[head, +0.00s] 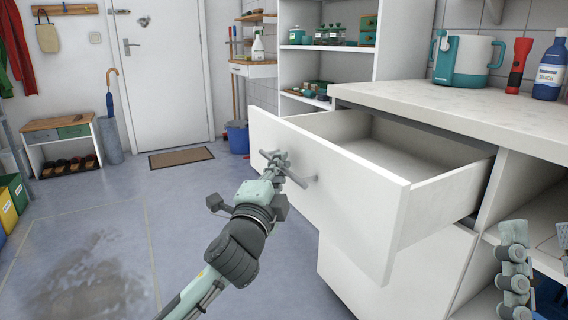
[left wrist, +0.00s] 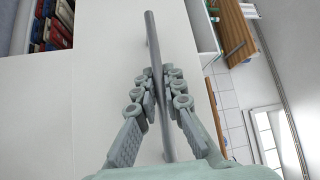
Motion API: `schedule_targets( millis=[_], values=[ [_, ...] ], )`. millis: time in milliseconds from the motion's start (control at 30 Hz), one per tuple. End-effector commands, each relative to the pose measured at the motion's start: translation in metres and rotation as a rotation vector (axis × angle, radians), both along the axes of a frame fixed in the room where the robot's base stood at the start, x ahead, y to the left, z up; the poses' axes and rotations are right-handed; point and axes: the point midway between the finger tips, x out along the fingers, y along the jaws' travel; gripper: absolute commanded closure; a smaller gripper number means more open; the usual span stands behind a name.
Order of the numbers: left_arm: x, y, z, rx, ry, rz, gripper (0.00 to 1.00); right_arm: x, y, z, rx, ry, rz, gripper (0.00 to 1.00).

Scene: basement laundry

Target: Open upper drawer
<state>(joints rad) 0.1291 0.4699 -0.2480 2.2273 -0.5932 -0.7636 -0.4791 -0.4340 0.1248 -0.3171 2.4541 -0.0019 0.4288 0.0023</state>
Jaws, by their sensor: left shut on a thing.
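The upper drawer (head: 345,187) of the white cabinet is pulled well out in the head view, and its inside looks empty. A grey bar handle (head: 309,180) is fixed to its front. My left gripper (head: 277,161) is shut on this handle. In the left wrist view, the left gripper's fingers (left wrist: 160,92) close on the handle (left wrist: 153,45) from both sides, against the white drawer front (left wrist: 95,70). My right gripper (head: 514,270) shows only in part at the lower right of the head view, and its jaw opening cannot be made out.
The worktop (head: 440,104) above holds a teal and white container (head: 465,60), a red flashlight (head: 518,65) and a blue bottle (head: 551,68). A lower drawer front (head: 390,275) is below. Open floor (head: 150,215) lies left of the drawer.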

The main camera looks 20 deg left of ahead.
Motion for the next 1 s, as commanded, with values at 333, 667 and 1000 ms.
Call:
schedule_targets(
  millis=[333,667,1000],
  values=[
    [0.000,-0.002,-0.001,-0.001,0.001,-0.005,0.83,0.000,0.000,0.000,-0.001,0.000,-0.001,0.60],
    [-0.002,-0.001,-0.001,-0.001,0.001,-0.002,0.81,-0.001,0.000,0.000,0.002,-0.001,0.000,0.60],
    [-0.057,-0.009,-0.013,-0.003,0.006,-0.003,0.81,0.000,0.000,0.000,0.001,-0.002,0.000,0.60]
  ],
)
